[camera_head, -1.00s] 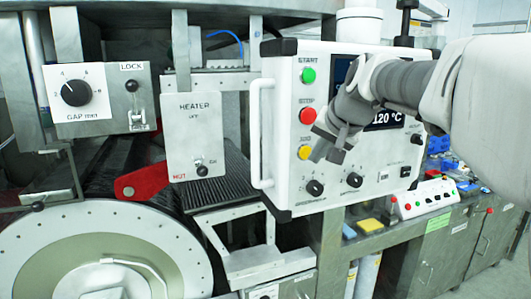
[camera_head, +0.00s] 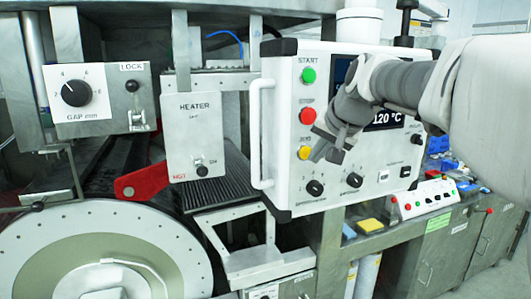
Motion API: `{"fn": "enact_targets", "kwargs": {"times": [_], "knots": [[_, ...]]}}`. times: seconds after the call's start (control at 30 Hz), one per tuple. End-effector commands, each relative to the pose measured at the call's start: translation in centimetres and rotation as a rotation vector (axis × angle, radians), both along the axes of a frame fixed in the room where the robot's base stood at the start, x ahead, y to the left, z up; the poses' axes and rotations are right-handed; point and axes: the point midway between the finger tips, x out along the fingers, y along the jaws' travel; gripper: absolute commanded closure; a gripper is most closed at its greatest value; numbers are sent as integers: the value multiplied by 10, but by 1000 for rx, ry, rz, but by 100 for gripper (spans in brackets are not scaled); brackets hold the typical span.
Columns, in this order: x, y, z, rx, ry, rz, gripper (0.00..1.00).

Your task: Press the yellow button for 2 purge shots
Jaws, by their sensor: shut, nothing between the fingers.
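The yellow button (camera_head: 304,153) sits on the left side of the white control panel (camera_head: 283,190), below the red button (camera_head: 307,116) and the green button (camera_head: 308,75). My gripper (camera_head: 326,151) is shut and empty. Its tips show just right of the yellow button and cover a little of the button's right edge. Whether they touch it, I cannot tell. My arm comes in from the right and covers part of the panel's display (camera_head: 384,120), which reads 120 °C.
Two black knobs (camera_head: 315,187) (camera_head: 354,180) are below the gripper. A white handle (camera_head: 256,135) stands out along the panel's left edge. The heater box (camera_head: 194,137) and a red lever (camera_head: 142,182) are farther left. A small button box (camera_head: 425,197) is lower right.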

Motion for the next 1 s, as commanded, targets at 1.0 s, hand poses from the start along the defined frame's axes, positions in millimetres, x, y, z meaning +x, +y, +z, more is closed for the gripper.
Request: {"fn": "enact_targets", "kwargs": {"times": [1.0], "knots": [[12,4,0,0,0,0,100]]}}
